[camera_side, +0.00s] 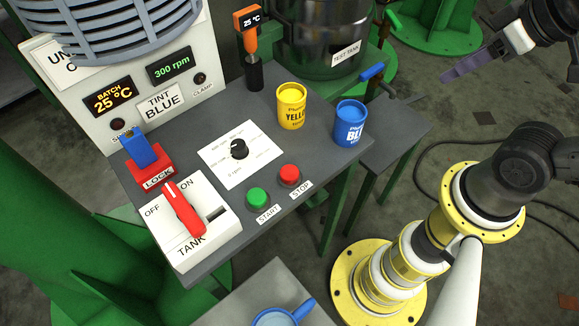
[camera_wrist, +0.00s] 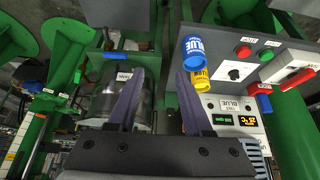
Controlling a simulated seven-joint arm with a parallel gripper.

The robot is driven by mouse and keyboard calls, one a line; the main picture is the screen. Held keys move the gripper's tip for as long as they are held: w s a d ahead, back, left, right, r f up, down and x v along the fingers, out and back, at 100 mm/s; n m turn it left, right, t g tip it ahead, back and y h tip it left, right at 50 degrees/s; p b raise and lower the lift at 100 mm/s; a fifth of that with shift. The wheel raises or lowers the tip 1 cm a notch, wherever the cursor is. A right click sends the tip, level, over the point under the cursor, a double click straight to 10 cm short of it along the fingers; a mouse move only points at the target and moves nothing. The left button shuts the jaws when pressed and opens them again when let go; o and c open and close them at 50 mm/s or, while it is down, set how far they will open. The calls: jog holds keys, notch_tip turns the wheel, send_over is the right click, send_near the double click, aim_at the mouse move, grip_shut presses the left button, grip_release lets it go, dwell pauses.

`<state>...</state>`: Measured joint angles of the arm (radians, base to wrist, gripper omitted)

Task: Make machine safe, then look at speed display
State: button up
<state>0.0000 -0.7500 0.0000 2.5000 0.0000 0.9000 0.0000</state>
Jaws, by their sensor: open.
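The speed display (camera_side: 170,66) glows green and reads 300 rpm on the white machine panel. The red tank switch handle (camera_side: 183,210) lies on its white plate, its upper end between OFF and ON; I cannot tell which it is set to. A blue padlock (camera_side: 141,146) stands in the red LOCK holder (camera_side: 150,176). The black speed dial (camera_side: 239,150) sits on its white scale. The green START button (camera_side: 257,197) and red STOP button (camera_side: 289,174) are beside it. My gripper (camera_wrist: 159,74) is open and empty, away from the bench at the upper right of the side view.
A yellow cup (camera_side: 291,107) and a blue cup (camera_side: 350,123) stand at the bench's right side. An orange thermometer (camera_side: 248,28) stands upright behind them. The test tank (camera_side: 320,45) is at the back. The batch display (camera_side: 108,99) reads 25 °C. Free air surrounds my gripper.

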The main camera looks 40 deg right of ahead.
grip_shut()
dwell(0.3)
dwell(1.6)
